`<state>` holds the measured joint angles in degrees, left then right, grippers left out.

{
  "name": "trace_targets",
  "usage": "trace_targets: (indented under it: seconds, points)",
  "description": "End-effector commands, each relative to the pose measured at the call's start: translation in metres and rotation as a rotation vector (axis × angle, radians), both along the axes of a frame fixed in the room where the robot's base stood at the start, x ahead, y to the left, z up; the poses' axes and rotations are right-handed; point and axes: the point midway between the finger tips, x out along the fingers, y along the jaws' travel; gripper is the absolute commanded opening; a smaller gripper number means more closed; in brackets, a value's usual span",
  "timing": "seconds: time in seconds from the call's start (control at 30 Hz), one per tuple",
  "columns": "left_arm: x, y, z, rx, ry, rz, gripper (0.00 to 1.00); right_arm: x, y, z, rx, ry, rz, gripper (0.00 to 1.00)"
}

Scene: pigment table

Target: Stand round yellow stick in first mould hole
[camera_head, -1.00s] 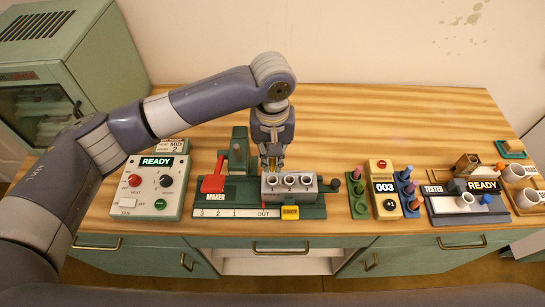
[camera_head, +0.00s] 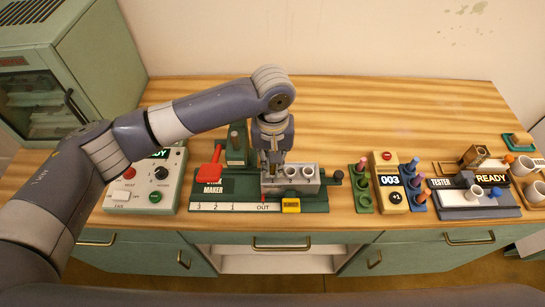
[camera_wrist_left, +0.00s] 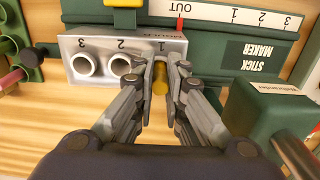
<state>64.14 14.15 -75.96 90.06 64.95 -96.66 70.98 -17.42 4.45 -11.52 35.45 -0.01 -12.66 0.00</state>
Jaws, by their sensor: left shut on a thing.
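The grey mould block (camera_head: 312,187) stands on the green stick maker (camera_head: 245,187). Its holes 2 and 3 show as open white rings in the left wrist view, where the mould (camera_wrist_left: 90,44) also shows. My left gripper (camera_head: 271,168) points down over the mould's first-hole end. In the left wrist view my left gripper (camera_wrist_left: 160,75) is shut on the round yellow stick (camera_wrist_left: 160,82), which looks upright beside the "1" mark. Hole 1 is hidden by the fingers and stick, so I cannot tell whether the stick's lower end is inside. My right gripper is out of view.
A red lever (camera_head: 210,170) stands left of the mould. A green rack (camera_head: 362,186), a counter box (camera_head: 389,184) and a tester (camera_head: 470,197) stand to the right. A control box (camera_head: 150,185) is at left. The back of the table is clear.

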Motion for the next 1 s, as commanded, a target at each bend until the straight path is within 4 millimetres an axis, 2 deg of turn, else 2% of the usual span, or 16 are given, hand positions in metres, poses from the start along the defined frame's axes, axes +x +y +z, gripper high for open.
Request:
trace_targets:
  seconds: [0.4, 0.43, 0.5, 0.83, 1.0]
  points:
    - [0.000, 0.000, -0.006, 0.000, 0.000, -0.001, 0.00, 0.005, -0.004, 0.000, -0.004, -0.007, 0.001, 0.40]
    - [0.000, 0.000, -0.006, 0.000, 0.000, -0.001, 0.18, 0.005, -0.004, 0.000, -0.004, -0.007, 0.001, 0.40]
    - [0.000, 0.000, -0.006, 0.000, 0.000, -0.001, 0.34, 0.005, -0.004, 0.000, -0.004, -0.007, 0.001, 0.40]
    - [0.000, 0.000, -0.005, 0.000, 0.000, -0.001, 0.35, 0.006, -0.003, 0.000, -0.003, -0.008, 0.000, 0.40]
    - [0.001, -0.001, 0.010, -0.001, -0.002, -0.001, 0.35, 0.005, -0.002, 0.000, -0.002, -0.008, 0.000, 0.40]
